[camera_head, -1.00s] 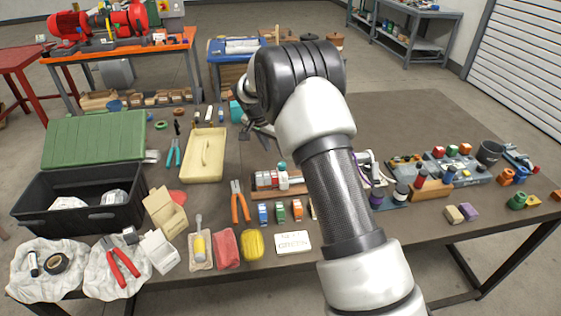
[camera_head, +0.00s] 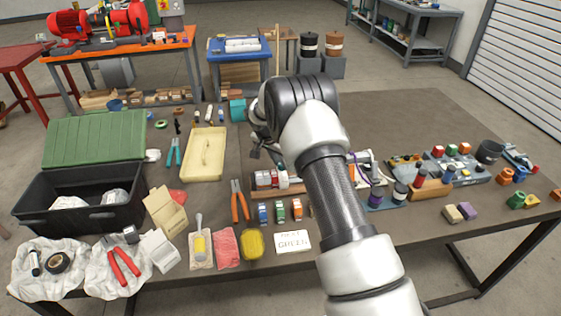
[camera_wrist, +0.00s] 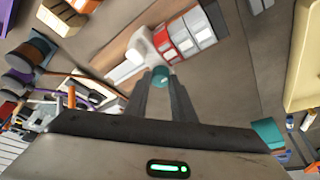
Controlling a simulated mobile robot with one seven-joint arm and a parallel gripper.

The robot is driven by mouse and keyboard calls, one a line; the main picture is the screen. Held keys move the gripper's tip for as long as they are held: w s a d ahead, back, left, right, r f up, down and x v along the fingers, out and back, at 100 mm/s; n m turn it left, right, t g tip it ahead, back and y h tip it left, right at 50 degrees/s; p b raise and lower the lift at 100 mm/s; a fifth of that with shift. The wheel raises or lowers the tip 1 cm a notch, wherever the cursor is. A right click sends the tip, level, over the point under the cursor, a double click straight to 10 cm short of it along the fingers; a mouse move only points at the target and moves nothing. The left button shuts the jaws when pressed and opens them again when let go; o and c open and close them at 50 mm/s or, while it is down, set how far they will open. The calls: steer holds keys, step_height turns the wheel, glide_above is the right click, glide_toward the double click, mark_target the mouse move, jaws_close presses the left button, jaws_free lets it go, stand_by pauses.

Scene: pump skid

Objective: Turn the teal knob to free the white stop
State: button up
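The teal knob (camera_wrist: 160,76) shows in the wrist view between and just beyond my fingertips. It belongs to a small assembly on a brown wooden base (camera_wrist: 128,42).
Small coloured blocks (camera_head: 280,211) and a lettered white card (camera_head: 293,241) lie in front. Orange-handled pliers (camera_head: 239,200) and a cream tray (camera_head: 205,154) are to the left. Devices with knobs (camera_head: 420,183) stand to the right. The back right of the table is bare.

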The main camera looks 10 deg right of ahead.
jaws_close()
steer(key=n+y+b, duration=0.1)
steer(key=n+b, duration=0.1)
steer(key=n, duration=0.1)
steer(key=shift+s+f+t, duration=0.1)
steer(key=shift+t, duration=0.2)
steer(key=n, duration=0.1)
steer(key=n+y+b, duration=0.1)
steer(key=n, duration=0.2)
steer(key=shift+d+t+y, duration=0.3)
steer(key=n+y, duration=0.1)
steer(key=n, duration=0.2)
steer(key=n+y, duration=0.1)
steer(key=n, duration=0.1)
steer(key=shift+d+n, duration=0.15)
steer(key=shift+n, duration=0.25)
steer(key=shift+n+g+y+b, duration=0.25)
steer(key=shift+n+y, duration=0.2)
steer(key=shift+n, duration=0.85)
steer(key=shift+n+g+y+b, duration=0.15)
steer(key=shift+n+g+y, duration=0.25)
steer(key=shift+n, duration=0.9)
